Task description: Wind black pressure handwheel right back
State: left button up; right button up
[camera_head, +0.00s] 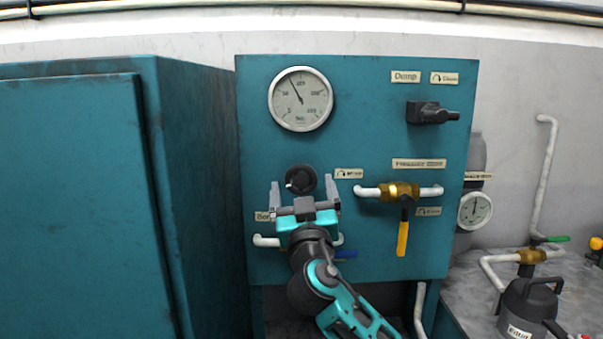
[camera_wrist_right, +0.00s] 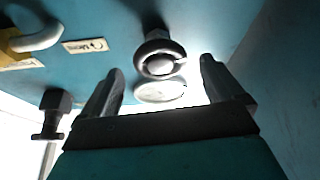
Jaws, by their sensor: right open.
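The black pressure handwheel (camera_head: 301,180) sits on the teal panel (camera_head: 360,110), below the large gauge. It is a round black wheel with a small knob at its left side. In the right wrist view the handwheel (camera_wrist_right: 159,58) is ahead of the fingers, near the middle. My right gripper (camera_head: 305,188) is in front of the panel at the handwheel, its fingers pointing up, one to each side of it in the picture. In the wrist view the right gripper (camera_wrist_right: 157,85) is open, with nothing between its fingers. My left gripper is not in view.
A round gauge (camera_head: 301,99) is above the handwheel. A black dump knob (camera_head: 430,113) is at the upper right. A brass valve with a yellow lever (camera_head: 403,235) is right of my gripper. A blue lever (camera_head: 345,254) is close beside my right wrist. A teal cabinet (camera_head: 80,200) stands at left.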

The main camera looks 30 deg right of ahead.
aim_at(301, 181)
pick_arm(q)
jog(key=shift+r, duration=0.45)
pick_arm(e)
jog(key=shift+x, duration=1.65)
jog(key=c, duration=1)
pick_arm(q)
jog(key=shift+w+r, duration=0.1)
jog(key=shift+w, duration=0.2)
pick_arm(e)
jog(key=shift+f, duration=0.1)
